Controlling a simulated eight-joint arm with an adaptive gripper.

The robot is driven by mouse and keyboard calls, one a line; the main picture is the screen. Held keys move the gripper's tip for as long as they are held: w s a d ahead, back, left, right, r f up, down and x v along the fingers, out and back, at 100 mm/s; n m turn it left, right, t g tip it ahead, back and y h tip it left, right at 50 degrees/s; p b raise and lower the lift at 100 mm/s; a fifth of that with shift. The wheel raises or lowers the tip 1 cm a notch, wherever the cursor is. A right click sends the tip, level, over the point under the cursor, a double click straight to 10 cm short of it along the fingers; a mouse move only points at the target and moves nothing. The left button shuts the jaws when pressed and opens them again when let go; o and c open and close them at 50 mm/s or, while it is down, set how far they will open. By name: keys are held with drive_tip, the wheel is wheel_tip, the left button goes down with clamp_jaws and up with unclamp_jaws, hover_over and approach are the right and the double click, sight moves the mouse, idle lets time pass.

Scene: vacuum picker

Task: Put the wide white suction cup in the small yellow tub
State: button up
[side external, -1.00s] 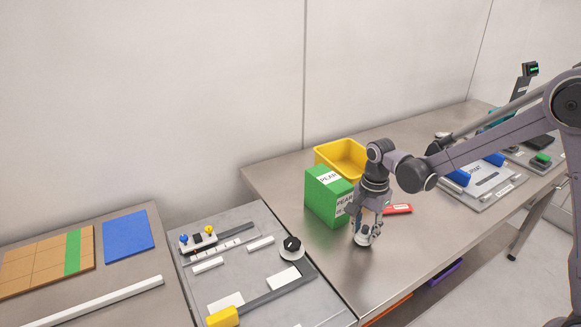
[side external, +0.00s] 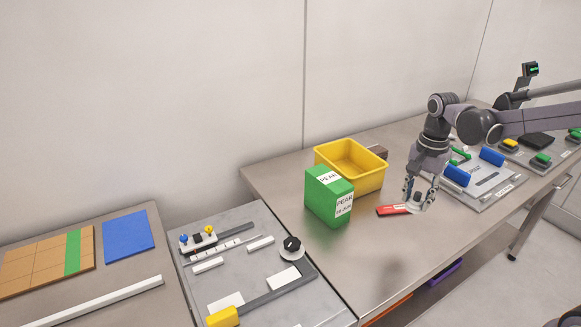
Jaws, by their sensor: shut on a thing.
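My gripper (side external: 420,196) is shut on the wide white suction cup (side external: 414,208), whose pale rim shows below the fingertips. The cup is right of the red item and appears a little above the table; the exact gap is hard to tell. The small yellow tub (side external: 372,182) stands to the left of and behind my gripper, open at the top. The part of its inside that shows looks empty.
A green box marked PEAR (side external: 322,203) stands just in front of the tub's left side. A flat red item (side external: 391,211) lies beside the cup. A grey board (side external: 487,203) with blue cylinders is to the right. The front of the steel table (side external: 375,265) is clear.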

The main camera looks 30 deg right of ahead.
drive_tip(key=w+d+f+n, duration=0.1)
drive_tip(key=w+f+n, duration=0.1)
drive_tip(key=w, duration=2.4)
drive_tip(key=shift+w+f, duration=0.2)
drive_tip(key=shift+f, duration=3.95)
drive_tip(key=shift+f, duration=0.15)
drive_tip(key=o, duration=0.8)
drive_tip(key=shift+o, duration=0.2)
